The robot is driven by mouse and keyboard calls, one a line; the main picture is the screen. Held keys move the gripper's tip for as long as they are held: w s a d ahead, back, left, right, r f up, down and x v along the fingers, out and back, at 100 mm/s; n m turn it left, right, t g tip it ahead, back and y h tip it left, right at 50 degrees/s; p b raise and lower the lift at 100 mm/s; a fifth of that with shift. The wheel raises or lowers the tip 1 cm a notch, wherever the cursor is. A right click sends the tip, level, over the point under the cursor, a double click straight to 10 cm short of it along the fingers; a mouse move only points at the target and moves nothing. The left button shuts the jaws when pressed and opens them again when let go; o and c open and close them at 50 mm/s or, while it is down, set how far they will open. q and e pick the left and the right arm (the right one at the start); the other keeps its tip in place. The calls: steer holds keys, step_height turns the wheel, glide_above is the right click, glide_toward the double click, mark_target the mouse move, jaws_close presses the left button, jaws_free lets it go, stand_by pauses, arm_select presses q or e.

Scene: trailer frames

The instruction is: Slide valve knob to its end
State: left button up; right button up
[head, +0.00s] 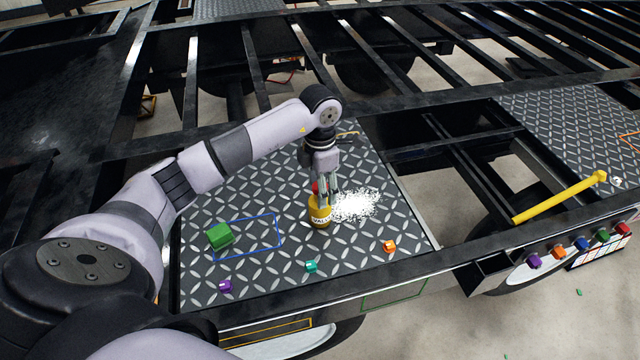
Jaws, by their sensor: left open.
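My left gripper (328,188) points down over the diamond-plate deck, with its fingertips at the top of a yellow bottle (320,216) with a dark label and a red top. The fingers are open and partly hide the red top; I cannot tell whether they touch it. No part is clearly marked as the valve knob. A row of coloured knobs, among them a purple one (534,261) and a red one (623,228), sits along the trailer's edge at the right. A yellow bar (560,199) lies slanted above them. My right gripper is out of view.
White granules (356,205) are spread beside the bottle. A green block (220,236) lies at a blue outlined rectangle (281,246). Small purple (225,287), teal (311,267) and orange (390,246) pieces lie near the deck's front edge. Open frame gaps lie right of the deck.

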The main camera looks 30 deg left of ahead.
arm_select(q)
steer(key=shift+f, duration=0.15)
steer(key=shift+c, duration=0.2)
steer(key=shift+c, duration=0.8)
steer(key=c, duration=1)
steer(key=shift+f, duration=0.15)
steer(key=shift+c, duration=0.2)
steer(key=shift+f+b, duration=0.25)
steer(key=shift+b, duration=0.2)
steer(key=shift+s, duration=0.2)
